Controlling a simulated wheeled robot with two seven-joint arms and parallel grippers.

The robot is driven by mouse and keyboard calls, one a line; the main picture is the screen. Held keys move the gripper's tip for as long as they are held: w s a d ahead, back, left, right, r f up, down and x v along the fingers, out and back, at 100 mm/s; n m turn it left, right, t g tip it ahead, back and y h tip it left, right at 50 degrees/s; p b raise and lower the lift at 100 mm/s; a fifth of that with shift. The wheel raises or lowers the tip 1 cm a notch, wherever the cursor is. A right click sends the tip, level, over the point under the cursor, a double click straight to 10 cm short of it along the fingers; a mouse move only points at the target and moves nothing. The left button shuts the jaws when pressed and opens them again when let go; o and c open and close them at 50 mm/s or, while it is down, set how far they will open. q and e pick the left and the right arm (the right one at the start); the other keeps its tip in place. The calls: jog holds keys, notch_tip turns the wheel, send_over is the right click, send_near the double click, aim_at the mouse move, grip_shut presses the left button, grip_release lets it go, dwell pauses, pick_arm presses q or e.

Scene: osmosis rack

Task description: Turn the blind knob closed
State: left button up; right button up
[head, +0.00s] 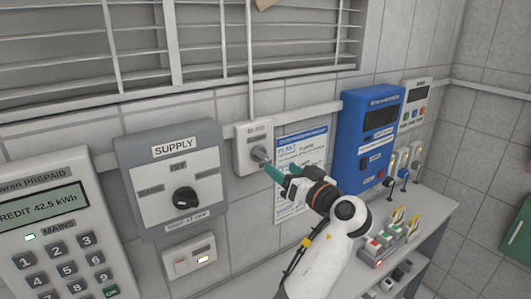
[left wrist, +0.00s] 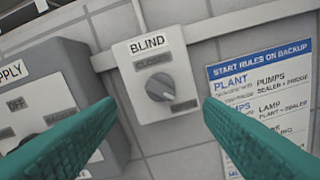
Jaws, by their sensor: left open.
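The blind knob (left wrist: 162,88) is a grey round dial on a light box labelled BLIND (left wrist: 151,58). Its pointer is turned toward the lower right, near a small dark label. Another label above the knob is blurred. In the head view the knob (head: 260,155) sticks out of its small wall box (head: 245,135), right of the SUPPLY panel. My left gripper (head: 272,169) has teal fingers and is open just in front of the knob, toward its lower right. In the left wrist view the fingers are spread wide, with the knob between and beyond them, not gripped. My right gripper is not in view.
The SUPPLY panel (head: 150,205) with its black knob (head: 185,197) is close on the left. A rules poster (head: 315,140) and a blue unit (head: 352,135) are on the right. A bench with switches (head: 385,243) stands below. Window bars (head: 290,40) run above.

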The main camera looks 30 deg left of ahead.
aim_at(264, 157)
pick_arm(q)
jog(key=p+x, duration=0.3)
jog(key=x, duration=0.4)
jog(key=shift+a+r, duration=0.1)
jog(key=shift+a, duration=0.15)
jog(key=shift+w+a, duration=0.3)
jog(key=shift+a, duration=0.15)
